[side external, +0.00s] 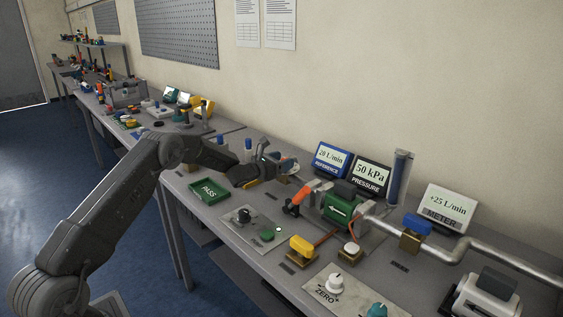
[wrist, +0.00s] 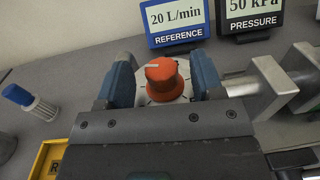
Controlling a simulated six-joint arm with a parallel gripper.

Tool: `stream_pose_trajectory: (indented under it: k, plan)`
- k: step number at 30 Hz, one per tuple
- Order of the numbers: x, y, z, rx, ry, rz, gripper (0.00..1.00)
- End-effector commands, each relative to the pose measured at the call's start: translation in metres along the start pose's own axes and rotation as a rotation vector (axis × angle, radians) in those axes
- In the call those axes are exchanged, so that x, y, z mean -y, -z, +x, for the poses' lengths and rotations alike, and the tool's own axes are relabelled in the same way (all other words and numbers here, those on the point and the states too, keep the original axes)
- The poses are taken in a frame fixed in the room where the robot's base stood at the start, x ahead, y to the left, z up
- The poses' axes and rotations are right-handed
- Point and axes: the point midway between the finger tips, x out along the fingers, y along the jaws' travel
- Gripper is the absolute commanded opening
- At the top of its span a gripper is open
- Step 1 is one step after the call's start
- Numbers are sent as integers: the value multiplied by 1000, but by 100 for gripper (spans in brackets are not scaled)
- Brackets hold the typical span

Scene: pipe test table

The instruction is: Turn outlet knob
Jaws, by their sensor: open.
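An orange-red round knob (wrist: 163,82) with a pale pointer line on top stands on a white dial plate with tick marks in the wrist view. The pointer line points toward the left. No "outlet" label can be read near it. My gripper (wrist: 163,75) is open, with one blue-grey finger on each side of the knob. A gap shows on the left; whether the right finger touches is unclear. In the side view my gripper (side external: 268,168) is low over the bench behind the green PASS tray, and it hides most of the knob.
Behind stand the REFERENCE display (wrist: 176,22), reading 20 L/min, and the PRESSURE display (wrist: 251,18), reading 50 kPa. Metal blocks (wrist: 266,90) stand close to the right finger. A blue-capped fitting (wrist: 30,102) and a yellow-edged tray (wrist: 44,160) are at left.

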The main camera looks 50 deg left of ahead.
Motion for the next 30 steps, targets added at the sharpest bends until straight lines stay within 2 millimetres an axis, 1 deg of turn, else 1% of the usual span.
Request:
stream_pose_trajectory:
  k: [5,6,21,30]
  plan:
    - [0,0,0,-1,0,0,61]
    - [0,0,0,0,0,-1,59]
    - [0,0,0,0,0,-1,12]
    - [-1,0,0,1,43,0,12]
